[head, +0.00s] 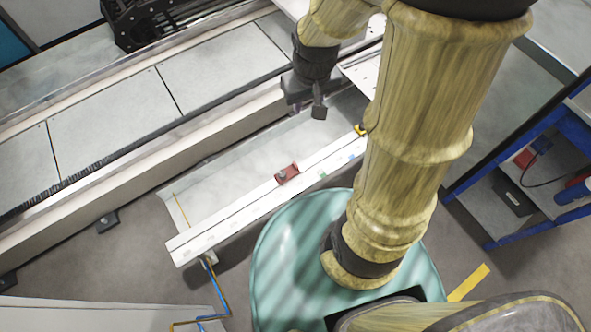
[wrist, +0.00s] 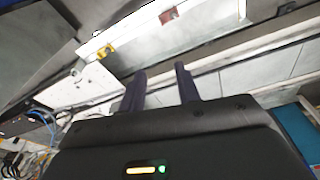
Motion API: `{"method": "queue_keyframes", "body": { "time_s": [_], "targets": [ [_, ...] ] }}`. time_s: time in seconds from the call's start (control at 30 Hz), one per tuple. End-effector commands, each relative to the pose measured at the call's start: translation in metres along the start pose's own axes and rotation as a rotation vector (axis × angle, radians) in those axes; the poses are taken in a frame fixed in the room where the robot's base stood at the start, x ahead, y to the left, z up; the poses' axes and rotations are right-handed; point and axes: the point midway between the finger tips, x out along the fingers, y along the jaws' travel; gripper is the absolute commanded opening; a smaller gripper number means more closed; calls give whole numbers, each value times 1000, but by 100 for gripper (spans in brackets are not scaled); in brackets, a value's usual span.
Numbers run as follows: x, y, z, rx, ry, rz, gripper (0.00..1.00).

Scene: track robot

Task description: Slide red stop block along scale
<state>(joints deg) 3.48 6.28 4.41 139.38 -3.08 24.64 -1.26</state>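The red stop block (head: 287,173) sits on the long white scale rail (head: 222,222), near the middle of its length, in the head view. In the wrist view the red block (wrist: 168,15) shows near the top edge, on the white scale (wrist: 200,25). My gripper (head: 318,108) hangs above and beyond the scale, up and to the right of the block in the head view, apart from it. In the wrist view its two dark fingers (wrist: 160,84) stand apart with nothing between them.
A yellow piece (head: 360,130) sits on the scale farther right, and it also shows in the wrist view (wrist: 105,52). A long track with grey panels (head: 110,120) runs behind the scale. A blue-edged shelf (head: 530,180) stands at the right. The trough beside the scale looks clear.

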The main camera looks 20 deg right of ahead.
Motion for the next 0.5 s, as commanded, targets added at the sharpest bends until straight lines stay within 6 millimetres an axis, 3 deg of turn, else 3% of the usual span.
{"method": "queue_keyframes", "body": {
  "time_s": [0.03, 0.5],
  "targets": [
    [30, 0, -1, -11, -9, 0, 33],
    [169, 0, -23, -116, -86, -8, 33]
  ]
}}
